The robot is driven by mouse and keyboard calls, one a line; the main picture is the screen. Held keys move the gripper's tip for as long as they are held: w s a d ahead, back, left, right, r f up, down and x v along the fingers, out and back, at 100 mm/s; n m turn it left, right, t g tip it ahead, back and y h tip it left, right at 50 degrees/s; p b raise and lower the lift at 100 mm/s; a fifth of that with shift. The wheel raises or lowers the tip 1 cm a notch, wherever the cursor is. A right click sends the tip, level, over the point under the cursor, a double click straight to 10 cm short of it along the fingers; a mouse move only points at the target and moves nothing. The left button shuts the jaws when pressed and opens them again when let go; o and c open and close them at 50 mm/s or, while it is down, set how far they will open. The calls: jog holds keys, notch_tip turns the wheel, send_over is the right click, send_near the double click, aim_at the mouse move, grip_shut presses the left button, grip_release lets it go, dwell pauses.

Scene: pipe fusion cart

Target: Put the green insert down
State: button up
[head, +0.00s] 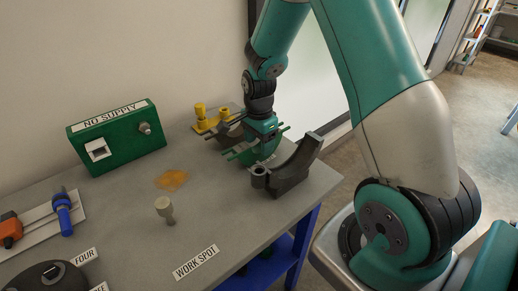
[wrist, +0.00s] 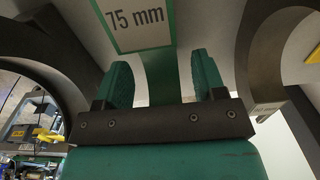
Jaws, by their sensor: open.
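The green insert (wrist: 161,75), with a white "75 mm" label framed in green, shows in the wrist view between the two green fingers of my gripper (wrist: 162,82). The fingers are open, with a visible gap on each side of the green strip. In the head view my gripper (head: 257,150) is low over the back right of the bench, between two dark grey curved cradles. The near cradle (head: 291,172) is plain to see; the far one (head: 228,130) is partly hidden behind the gripper. The insert cannot be told apart from the green gripper there, and what it rests on is hidden.
A yellow fitting (head: 206,120) stands behind the far cradle. A green "NO SUPPLY" box (head: 117,137) is at the back left. A small beige peg (head: 164,209) stands mid-bench near an orange stain (head: 172,180).

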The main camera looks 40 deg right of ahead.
aim_at(258, 148)
notch_tip(258, 148, up, 9)
jog(key=s+a+r+n+y, duration=0.1)
jog(key=s+a+r+n, duration=0.35)
jog(key=a+n, duration=0.2)
jog(key=s+a+r+n+y, duration=0.1)
jog(key=s+a+r+n, duration=0.2)
jog(key=s+a+n, duration=0.4)
jog(key=s+a+r+n+y, duration=0.2)
jog(key=s+a+r+n, duration=0.1)
jog(key=s+a+n, duration=0.5)
jog(key=s+n, duration=0.3)
jog(key=shift+a+b, duration=0.15)
jog(key=shift+b, duration=0.15)
jog(key=shift+w, duration=0.1)
